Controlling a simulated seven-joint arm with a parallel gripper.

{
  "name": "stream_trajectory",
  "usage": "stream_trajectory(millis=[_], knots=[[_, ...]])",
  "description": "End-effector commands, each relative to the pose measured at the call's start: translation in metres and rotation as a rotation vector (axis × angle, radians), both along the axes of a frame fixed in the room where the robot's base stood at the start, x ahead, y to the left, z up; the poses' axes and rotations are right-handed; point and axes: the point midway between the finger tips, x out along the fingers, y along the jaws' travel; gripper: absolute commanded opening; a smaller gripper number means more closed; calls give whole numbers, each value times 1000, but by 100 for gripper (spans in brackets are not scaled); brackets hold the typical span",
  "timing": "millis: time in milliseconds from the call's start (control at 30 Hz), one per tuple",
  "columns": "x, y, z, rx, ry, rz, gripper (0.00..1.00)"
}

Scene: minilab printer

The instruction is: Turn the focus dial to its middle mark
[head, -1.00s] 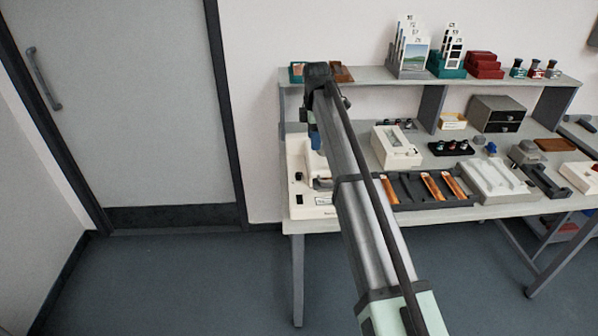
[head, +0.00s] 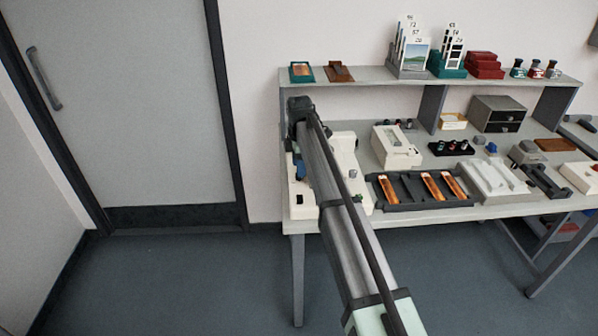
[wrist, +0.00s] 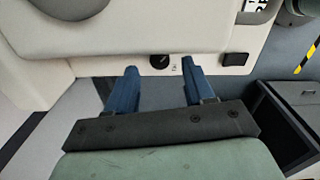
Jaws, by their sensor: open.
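A small dark round dial (wrist: 159,61) sits on the edge of a cream machine (wrist: 110,38) in the wrist view, with a tiny printed mark beside it. It looks like the focus dial; its setting is too small to read. My gripper (wrist: 162,74) is open and empty. Its two blue fingers are to the left and right of the dial, slightly nearer the camera; I cannot tell whether they touch the machine. In the head view the cream machine (head: 345,150) stands at the bench's left end, partly hidden by my arm, with my gripper (head: 300,170) over its left side.
A black rectangular piece (wrist: 235,59) sits on the machine right of the dial. In the head view a dark tray (head: 405,190) with orange strips lies right of my arm. A shelf (head: 375,76) runs behind the machine. Open floor lies left of the bench.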

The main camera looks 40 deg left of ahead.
Motion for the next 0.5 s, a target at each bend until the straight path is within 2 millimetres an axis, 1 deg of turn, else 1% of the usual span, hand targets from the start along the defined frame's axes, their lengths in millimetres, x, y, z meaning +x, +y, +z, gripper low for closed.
stream_trajectory(millis=[33,100,200,333,500], knots=[[0,0,-8,-2,1,0,53],[0,0,-16,-2,1,0,53],[0,0,-24,0,0,0,53],[0,0,-29,0,0,0,53],[0,0,-31,0,0,0,53]])
